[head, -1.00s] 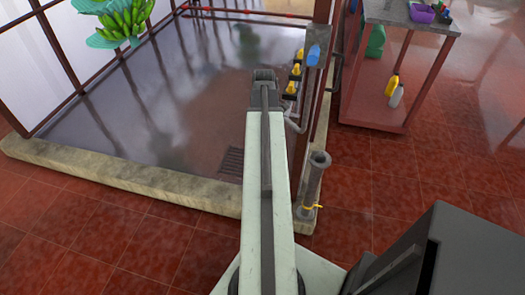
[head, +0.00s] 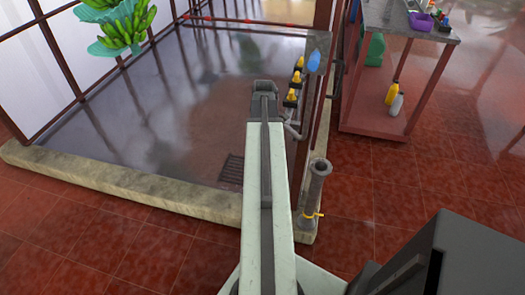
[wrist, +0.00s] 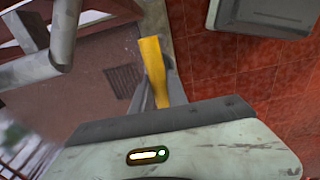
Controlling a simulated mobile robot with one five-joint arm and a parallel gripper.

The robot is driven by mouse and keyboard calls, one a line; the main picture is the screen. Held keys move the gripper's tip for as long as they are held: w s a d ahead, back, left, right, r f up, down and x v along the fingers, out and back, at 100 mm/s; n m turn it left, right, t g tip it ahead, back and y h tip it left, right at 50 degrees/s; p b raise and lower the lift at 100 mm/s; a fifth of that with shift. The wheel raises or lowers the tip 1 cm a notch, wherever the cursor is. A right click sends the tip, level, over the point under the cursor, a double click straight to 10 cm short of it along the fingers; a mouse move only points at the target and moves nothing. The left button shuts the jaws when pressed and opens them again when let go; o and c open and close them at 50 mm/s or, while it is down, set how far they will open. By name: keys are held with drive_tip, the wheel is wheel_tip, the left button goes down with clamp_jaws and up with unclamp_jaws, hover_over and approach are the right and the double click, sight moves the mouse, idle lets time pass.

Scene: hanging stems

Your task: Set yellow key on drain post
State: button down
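The yellow key (wrist: 152,70) is a long flat yellow bar in the wrist view. It stands between the grey fingers of my gripper (wrist: 156,92), which appear shut on it. In the head view the gripper and key are hidden behind the end of my arm. A grey upright post with a flared open top, which looks like the drain post (head: 316,187), stands at the kerb corner, right of my arm. A small yellow piece (head: 313,215) sits around its foot. The key is not seen touching the post.
A low stone kerb (head: 120,191) edges the wet grey floor, which has a dark drain grate (head: 231,169). Yellow-handled valves (head: 294,80) and a blue item (head: 314,61) line the red frame. A red shelf table (head: 385,119) stands right. Green bananas (head: 125,27) hang upper left.

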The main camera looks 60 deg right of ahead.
drive_tip(key=shift+r, duration=0.1)
drive_tip(key=shift+w+r+p, duration=0.1)
drive_tip(key=shift+r+p, duration=3.55)
drive_tip(key=shift+p, duration=0.1)
